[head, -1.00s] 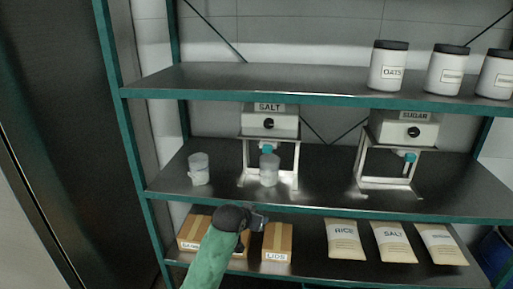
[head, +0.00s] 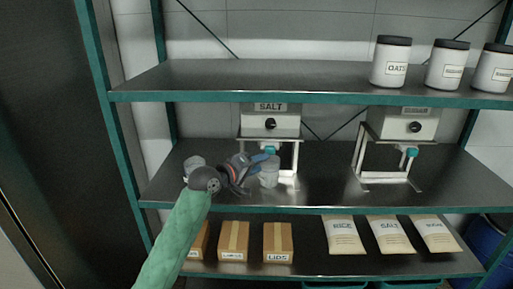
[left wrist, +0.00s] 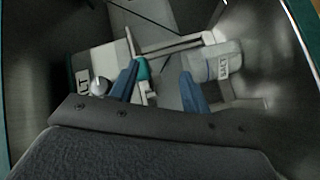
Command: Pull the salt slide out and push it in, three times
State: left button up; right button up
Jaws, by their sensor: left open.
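The salt dispenser (head: 270,121), a white box labelled SALT on a metal stand, is on the middle shelf. The teal handle of its slide (head: 270,150) shows below the box, partly covered by my gripper. My left gripper (head: 267,160) is open in front of it, with blue fingers. In the left wrist view, the teal handle (left wrist: 142,69) lies beside the left finger, within the gap of the open gripper (left wrist: 160,70). I cannot tell if they touch. My right gripper is not in view.
The sugar dispenser (head: 404,124) stands on the right of the middle shelf (head: 330,185). Boxes (head: 234,240) and bags (head: 343,235) lie on the lower shelf. Jars (head: 391,62) stand on the upper shelf.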

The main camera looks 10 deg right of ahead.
aim_at(274, 149)
pick_arm(q)
notch_tip(274, 149, up, 2)
jog(key=n, duration=0.1)
jog(key=n+h, duration=0.1)
jog(key=n, duration=0.3)
jog(key=shift+w+a+r+t, duration=0.1)
jog(key=shift+r+t, duration=0.15)
jog(key=shift+t, duration=0.15)
jog(key=shift+w, duration=0.3)
jog(key=p+x, duration=0.2)
jog(key=x, duration=0.5)
jog(key=shift+s+d+p, duration=0.1)
jog(key=shift+d+p, duration=0.2)
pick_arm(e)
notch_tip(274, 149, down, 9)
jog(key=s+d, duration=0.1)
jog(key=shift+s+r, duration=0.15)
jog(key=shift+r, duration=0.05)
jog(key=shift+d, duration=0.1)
